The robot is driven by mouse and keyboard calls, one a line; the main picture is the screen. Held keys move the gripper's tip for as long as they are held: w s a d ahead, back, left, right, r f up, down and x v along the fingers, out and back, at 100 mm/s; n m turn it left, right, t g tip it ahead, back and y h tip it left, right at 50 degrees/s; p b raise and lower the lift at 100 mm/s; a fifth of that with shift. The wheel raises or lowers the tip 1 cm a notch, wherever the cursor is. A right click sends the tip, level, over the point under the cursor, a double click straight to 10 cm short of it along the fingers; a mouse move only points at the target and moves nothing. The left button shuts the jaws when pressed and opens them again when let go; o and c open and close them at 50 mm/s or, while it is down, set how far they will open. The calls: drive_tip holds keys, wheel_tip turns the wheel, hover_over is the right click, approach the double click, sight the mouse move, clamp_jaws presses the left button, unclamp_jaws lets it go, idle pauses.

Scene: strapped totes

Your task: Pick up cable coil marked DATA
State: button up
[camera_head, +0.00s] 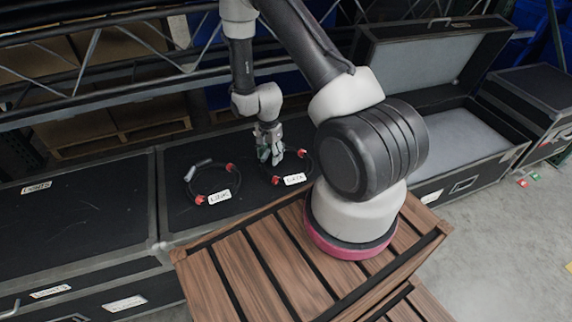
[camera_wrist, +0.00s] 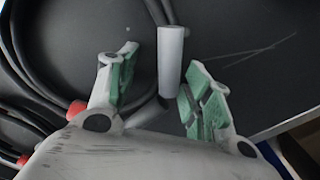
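Two black cable coils with red ends lie on a closed black case. The right coil (camera_head: 307,166) has a white tag (camera_head: 295,179) whose blurred print looks like DATA. The left coil (camera_head: 193,178) has a tag (camera_head: 220,196) with lettering too small to read surely. My gripper (camera_head: 270,156) is low over the right coil's far left side and hides part of it. In the wrist view my gripper (camera_wrist: 162,66) is open, its green-padded fingers on either side of a light grey cylinder (camera_wrist: 171,45). Contact cannot be told. Black cable loops (camera_wrist: 20,60) lie to the left.
The case top (camera_head: 178,215) carries both coils. Another closed case (camera_head: 75,215) stands left, and an open-lidded case (camera_head: 450,140) right. A dark truss (camera_head: 100,75) runs behind. A slatted wooden surface (camera_head: 235,275) is in front.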

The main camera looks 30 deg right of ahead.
clamp_jaws()
